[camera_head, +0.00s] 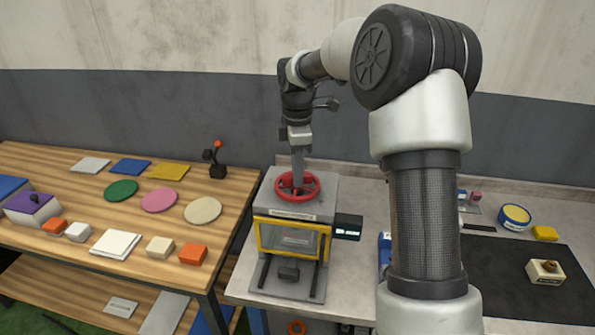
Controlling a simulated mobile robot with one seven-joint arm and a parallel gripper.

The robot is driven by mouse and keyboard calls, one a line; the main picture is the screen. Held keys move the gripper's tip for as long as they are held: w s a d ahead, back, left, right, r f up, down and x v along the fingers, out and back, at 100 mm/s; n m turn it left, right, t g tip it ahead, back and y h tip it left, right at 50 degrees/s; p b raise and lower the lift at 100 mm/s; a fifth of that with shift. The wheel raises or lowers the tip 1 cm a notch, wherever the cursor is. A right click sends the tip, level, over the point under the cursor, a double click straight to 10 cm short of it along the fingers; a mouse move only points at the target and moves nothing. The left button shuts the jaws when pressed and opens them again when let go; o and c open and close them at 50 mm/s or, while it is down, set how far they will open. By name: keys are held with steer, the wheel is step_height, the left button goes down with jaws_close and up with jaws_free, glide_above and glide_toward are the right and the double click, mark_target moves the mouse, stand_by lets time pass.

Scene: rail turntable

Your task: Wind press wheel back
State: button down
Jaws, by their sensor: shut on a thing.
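The press (290,215) is a grey box with a yellow-framed front, standing on the grey bench. Its red spoked wheel (283,186) lies flat on top. My gripper (298,178) points straight down from above and is shut on the wheel, near its middle. The fingertips are partly hidden, so the exact part of the wheel they hold is hard to see. A small black box with a lit display (347,227) is on the press's right side.
A wooden table (90,280) on the left carries coloured discs, sheets and small blocks. My arm hides part of the bench.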

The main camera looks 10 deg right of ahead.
steer(key=n, duration=1.2)
steer(key=shift+n, duration=0.4)
steer(key=n, duration=1.1)
steer(key=shift+n, duration=0.9)
steer(key=c, duration=1.7)
jaws_free()
